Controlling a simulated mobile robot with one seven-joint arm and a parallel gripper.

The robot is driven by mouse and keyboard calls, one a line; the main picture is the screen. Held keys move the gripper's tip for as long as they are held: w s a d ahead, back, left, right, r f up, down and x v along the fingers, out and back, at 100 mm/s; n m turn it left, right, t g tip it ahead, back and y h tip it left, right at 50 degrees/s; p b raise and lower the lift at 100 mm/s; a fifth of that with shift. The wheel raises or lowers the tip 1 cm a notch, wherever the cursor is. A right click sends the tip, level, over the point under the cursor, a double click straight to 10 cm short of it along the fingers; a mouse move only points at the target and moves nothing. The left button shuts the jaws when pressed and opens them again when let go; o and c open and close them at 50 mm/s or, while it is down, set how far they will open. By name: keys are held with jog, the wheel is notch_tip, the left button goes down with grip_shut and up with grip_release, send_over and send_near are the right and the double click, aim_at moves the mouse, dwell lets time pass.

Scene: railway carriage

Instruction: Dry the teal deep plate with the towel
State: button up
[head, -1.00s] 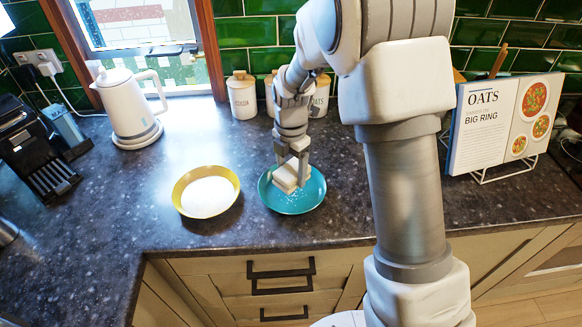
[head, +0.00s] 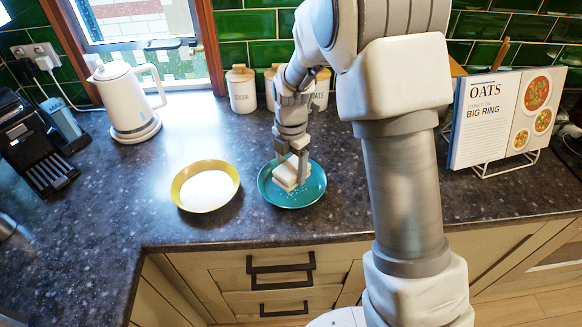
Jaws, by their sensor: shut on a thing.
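The teal deep plate (head: 308,195) sits on the dark speckled counter, right of a yellow dish. Small pale specks or drops show on its inside. My gripper (head: 293,171) points down over the plate, shut on a folded cream towel (head: 286,178). The towel is at the plate's inside, left of its middle, and appears to touch it. The gripper and towel hide part of the plate's back and middle.
A yellow dish (head: 181,192) with a white inside stands close left of the plate. A white kettle (head: 122,105), a black coffee machine (head: 35,150), canisters (head: 242,90) and a cookbook on a stand (head: 488,120) line the back and sides. The front counter strip is clear.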

jog(key=shift+f+b, duration=1.1)
jog(key=shift+f, duration=0.5)
